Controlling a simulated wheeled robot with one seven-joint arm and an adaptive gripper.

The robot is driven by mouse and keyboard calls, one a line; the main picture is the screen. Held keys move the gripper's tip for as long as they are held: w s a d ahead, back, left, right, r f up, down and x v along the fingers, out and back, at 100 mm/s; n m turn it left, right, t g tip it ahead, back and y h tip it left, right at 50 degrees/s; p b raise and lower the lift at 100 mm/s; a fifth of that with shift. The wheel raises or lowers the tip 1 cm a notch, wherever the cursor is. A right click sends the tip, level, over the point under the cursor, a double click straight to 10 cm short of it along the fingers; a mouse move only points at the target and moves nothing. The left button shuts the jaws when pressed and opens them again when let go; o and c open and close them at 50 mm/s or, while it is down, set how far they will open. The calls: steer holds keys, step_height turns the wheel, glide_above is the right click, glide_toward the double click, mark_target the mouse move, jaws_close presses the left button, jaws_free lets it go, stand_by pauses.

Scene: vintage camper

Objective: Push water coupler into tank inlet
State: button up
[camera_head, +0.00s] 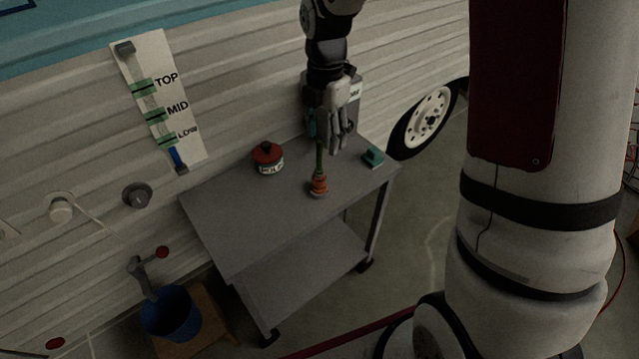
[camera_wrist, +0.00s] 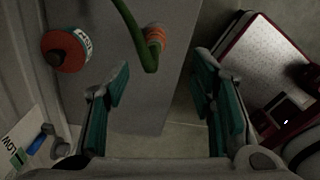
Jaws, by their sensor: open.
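The orange ribbed water coupler (camera_head: 319,186) stands on the grey cart top with a green hose (camera_head: 320,160) rising from it. In the wrist view the coupler (camera_wrist: 155,36) and the bent hose (camera_wrist: 130,28) lie ahead between the fingers. My gripper (camera_head: 327,136) is above the cart, over the coupler. In the wrist view my gripper (camera_wrist: 163,75) is open, its teal pads wide apart, and the hose bend shows between them without visible contact. On the camper wall are a dark round fitting (camera_head: 137,195) and a pale round fitting (camera_head: 61,207); I cannot tell which is the tank inlet.
On the cart (camera_head: 220,215) stand a red-lidded tin (camera_head: 268,158) and a small teal block (camera_head: 373,156). A level gauge (camera_head: 158,105) marked TOP, MID, LOW is on the wall. A blue bucket (camera_head: 171,314) stands below a tap (camera_head: 143,275). The cart's left half is clear.

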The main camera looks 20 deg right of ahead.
mark_target(319, 175)
steer(key=shift+f, duration=0.1)
step_height(319, 175, down, 8)
steer(key=shift+a+f+b, duration=0.1)
steer(key=shift+f+b, duration=0.1)
steer(key=shift+b, duration=0.6)
steer(key=shift+f, duration=0.1)
steer(key=f, duration=0.3)
steer(key=a+f+b, duration=0.1)
steer(key=f, duration=0.1)
steer(key=shift+w, duration=0.15)
steer(key=c, duration=1.2)
